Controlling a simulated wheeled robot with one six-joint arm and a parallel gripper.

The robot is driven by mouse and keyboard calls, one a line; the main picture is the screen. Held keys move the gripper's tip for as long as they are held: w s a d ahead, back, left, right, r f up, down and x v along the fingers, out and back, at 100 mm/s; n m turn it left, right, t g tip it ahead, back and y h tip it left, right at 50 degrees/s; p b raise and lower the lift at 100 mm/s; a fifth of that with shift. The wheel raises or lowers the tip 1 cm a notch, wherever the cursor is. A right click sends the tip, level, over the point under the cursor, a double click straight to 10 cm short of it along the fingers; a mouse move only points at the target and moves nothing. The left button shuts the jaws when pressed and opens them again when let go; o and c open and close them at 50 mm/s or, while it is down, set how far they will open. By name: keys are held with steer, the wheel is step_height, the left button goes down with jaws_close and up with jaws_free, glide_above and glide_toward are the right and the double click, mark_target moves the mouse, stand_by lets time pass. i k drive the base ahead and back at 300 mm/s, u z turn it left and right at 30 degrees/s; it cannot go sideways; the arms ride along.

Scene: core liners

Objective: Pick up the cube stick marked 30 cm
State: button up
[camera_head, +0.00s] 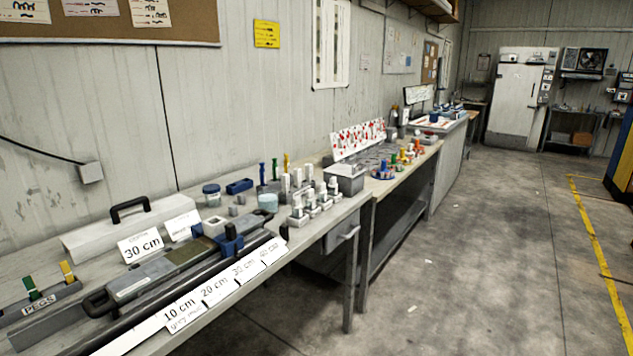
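A long grey bar-like piece (160,272) with a black loop handle lies along the near bench, and a blue block (230,242) sits at its right end. A white card reading "30 cm" (141,246) stands behind it. I cannot tell which piece, if any, is the cube stick marked 30 cm. My gripper is not in view.
A peg holder marked PEGS (40,301) is at the far left, before a white case (130,226). White fittings (311,203) and small bottles crowd the bench's right part. A second bench (405,178) continues beyond.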

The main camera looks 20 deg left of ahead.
mark_target(297, 172)
steer(key=z, duration=0.1)
steer(key=i, duration=1.7)
steer(key=u, duration=0.5)
steer(key=i, duration=1.15)
steer(key=u, duration=1.3)
steer(key=i, duration=0.8)
steer(key=u, duration=0.6)
